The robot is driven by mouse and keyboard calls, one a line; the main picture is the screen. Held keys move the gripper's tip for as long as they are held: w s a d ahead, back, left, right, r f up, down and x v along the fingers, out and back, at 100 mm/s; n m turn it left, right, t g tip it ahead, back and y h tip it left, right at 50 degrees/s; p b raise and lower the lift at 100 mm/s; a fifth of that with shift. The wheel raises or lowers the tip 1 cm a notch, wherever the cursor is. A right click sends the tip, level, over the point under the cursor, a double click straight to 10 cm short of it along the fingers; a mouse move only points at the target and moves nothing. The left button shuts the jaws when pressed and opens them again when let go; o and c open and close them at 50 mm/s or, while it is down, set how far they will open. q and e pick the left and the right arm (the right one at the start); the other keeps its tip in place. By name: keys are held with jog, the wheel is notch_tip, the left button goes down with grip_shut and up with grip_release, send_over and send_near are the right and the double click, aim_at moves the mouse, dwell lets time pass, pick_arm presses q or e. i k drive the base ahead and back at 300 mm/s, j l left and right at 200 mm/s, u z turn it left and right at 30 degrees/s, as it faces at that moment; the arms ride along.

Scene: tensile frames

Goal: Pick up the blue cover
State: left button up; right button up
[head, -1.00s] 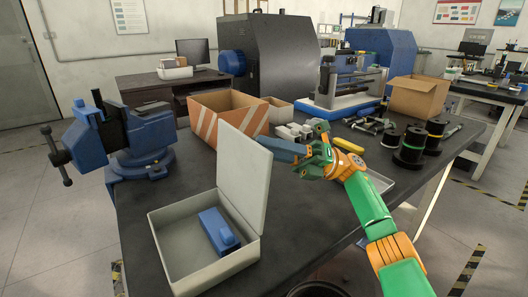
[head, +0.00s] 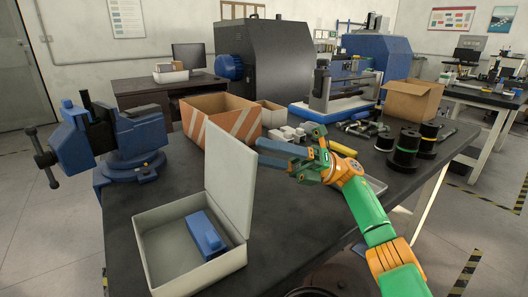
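A blue block-like piece with a rounded end, which I take to be the blue cover (head: 206,235), lies in an open pale grey box (head: 163,268) at the front of the dark bench. The box lid (head: 231,170) stands up along its right side. My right gripper (head: 262,152) is above the middle of the bench, beyond and to the right of the lid. Its two blue-grey fingers point left and are apart, with nothing seen between them. The lid's edge is close to the fingertips in the picture; I see no contact. My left gripper is not in view.
An orange-and-white striped carton (head: 222,117) stands behind the lid. A blue vise (head: 133,140) is at the left bench edge. Black spools (head: 405,150), an open cardboard box (head: 412,100) and a test rig (head: 335,100) stand at the right and back. Bench left of the box is clear.

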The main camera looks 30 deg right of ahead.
aim_at(207, 239)
jog(key=k+l, duration=0.1)
jog(key=l, duration=0.6)
jog(key=k, duration=1)
